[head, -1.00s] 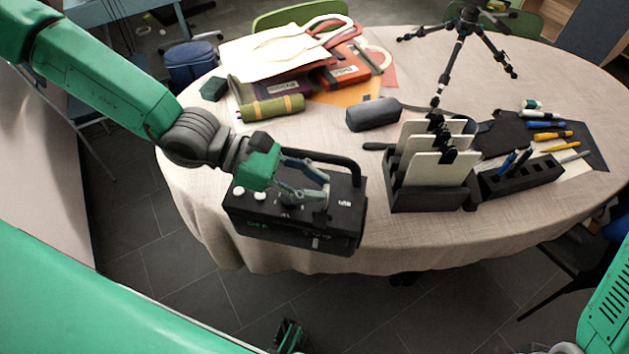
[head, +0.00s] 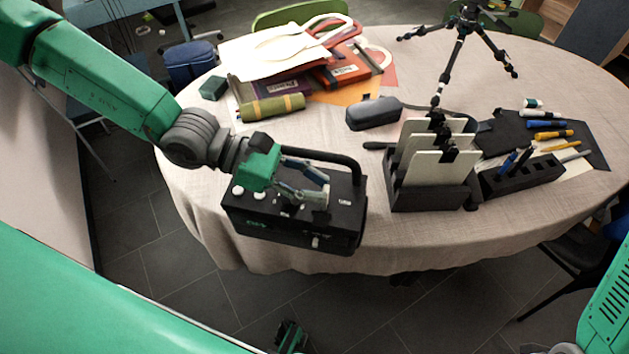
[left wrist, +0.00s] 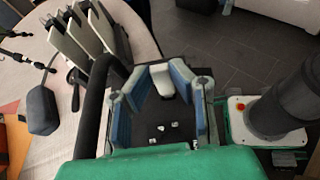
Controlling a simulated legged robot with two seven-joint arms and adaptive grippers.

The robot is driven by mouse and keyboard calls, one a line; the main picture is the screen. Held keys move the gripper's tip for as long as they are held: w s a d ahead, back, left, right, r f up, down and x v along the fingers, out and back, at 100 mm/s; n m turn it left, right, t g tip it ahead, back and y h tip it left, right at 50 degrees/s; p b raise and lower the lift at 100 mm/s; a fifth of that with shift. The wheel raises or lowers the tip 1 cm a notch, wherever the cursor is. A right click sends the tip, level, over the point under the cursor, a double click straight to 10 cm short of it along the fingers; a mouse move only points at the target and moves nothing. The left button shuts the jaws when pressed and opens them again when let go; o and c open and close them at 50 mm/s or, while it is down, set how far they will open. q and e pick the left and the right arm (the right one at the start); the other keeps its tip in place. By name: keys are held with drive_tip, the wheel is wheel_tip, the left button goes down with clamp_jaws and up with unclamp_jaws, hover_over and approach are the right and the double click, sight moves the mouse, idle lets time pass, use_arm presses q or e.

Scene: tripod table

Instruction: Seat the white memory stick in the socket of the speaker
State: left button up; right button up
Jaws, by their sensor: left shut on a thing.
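The black speaker (head: 285,235), a box with a carrying handle and pale knobs on top, stands at the table's near left edge. My left gripper (head: 322,192) is over the right part of its top, beside the handle. In the left wrist view the left gripper (left wrist: 162,76) is shut on a white piece, which I take for the memory stick (left wrist: 161,82), between the blue-grey fingertips. The stick's far end and the socket cannot be made out, so I cannot tell whether they touch.
The speaker's handle (head: 325,156) arches close to the left gripper's fingers. A black rack (head: 430,200) with pale panels stands to the right, with a pen holder (head: 522,177) beside it. A grey case (head: 373,113) lies behind. Books and a tripod (head: 460,50) are at the back.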

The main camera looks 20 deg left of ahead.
use_arm(q)
drive_tip(key=shift+f+b, duration=1)
drive_tip(key=shift+f, duration=0.2)
drive_tip(key=o, duration=1)
drive_tip(key=shift+c, duration=0.2)
drive_tip(key=shift+a+r, duration=0.2)
drive_tip(key=shift+a, duration=0.3)
drive_tip(key=v, duration=0.9)
drive_tip(key=shift+a+r, duration=0.1)
drive_tip(key=shift+a, duration=0.25)
drive_tip(key=shift+s+a+r, duration=0.2)
drive_tip(key=shift+a, duration=0.4)
